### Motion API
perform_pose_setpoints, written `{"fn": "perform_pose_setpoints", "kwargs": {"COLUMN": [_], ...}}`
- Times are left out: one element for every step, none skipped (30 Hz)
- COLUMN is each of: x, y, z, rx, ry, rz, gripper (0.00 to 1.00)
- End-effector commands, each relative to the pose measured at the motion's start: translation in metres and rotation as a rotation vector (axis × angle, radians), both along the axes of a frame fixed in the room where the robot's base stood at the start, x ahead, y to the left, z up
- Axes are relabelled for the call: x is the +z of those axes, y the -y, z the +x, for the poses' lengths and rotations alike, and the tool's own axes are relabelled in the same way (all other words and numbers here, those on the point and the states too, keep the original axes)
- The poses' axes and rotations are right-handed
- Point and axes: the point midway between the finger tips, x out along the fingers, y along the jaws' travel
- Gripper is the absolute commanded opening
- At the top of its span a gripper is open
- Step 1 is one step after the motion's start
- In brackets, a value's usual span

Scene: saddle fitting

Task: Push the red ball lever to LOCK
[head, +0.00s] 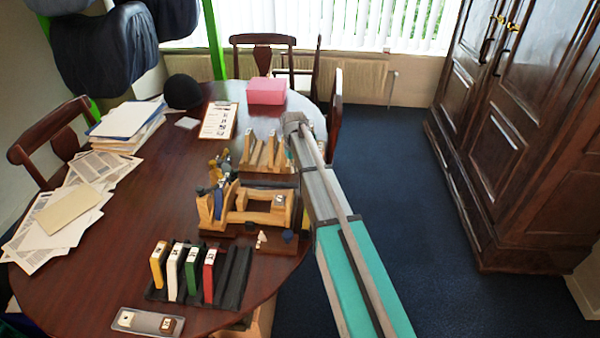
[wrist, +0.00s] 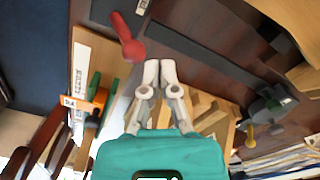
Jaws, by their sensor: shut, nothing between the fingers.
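The red ball lever (wrist: 130,43) shows in the wrist view, upper left of the fingertips. Its round red end lies close to them, with a small visible gap.
Wooden fixtures (head: 262,218) stand on the table left of my arm. A rack of coloured blocks (head: 235,280) and a small grey tray (head: 147,323) are nearer. A pink box (head: 266,91) and a clipboard (head: 218,121) lie further back. In the wrist view, a green part (wrist: 93,86) is left of my gripper.

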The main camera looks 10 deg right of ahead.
Motion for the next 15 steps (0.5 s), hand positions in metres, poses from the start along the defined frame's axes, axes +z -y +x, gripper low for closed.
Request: {"fn": "perform_pose_setpoints", "kwargs": {"x": [-0.0015,-0.0019,-0.0025,-0.0029,-0.0033,-0.0039,-0.0043,-0.0047,-0.0053,-0.0057,-0.0061,-0.0067,-0.0071,-0.0075,-0.0081], "y": [0.0001,0.0001,0.0001,0.0002,0.0002,0.0002,0.0002,0.0002,0.0003,0.0003,0.0003,0.0003,0.0004,0.0004,0.0004], "z": [0.0,-0.0001,-0.0001,0.0,0.0,0.0,0.0,-0.0001,0.0,0.0,0.0,0.0,0.0,0.0,0.0], "rx": [0.0,0.0,0.0,0.0,0.0,0.0,0.0,0.0,0.0,0.0,0.0,0.0,0.0,0.0,-0.001], "ry": [0.0,0.0,0.0,0.0,0.0,0.0,0.0,0.0,0.0,0.0,0.0,0.0,0.0,0.0,0.0], "rz": [0.0,0.0,0.0,0.0,0.0,0.0,0.0,0.0,0.0,0.0,0.0,0.0,0.0,0.0,0.0], "gripper": [0.0,0.0,0.0,0.0,0.0,0.0,0.0,0.0,0.0,0.0,0.0,0.0,0.0,0.0,0.0]}}
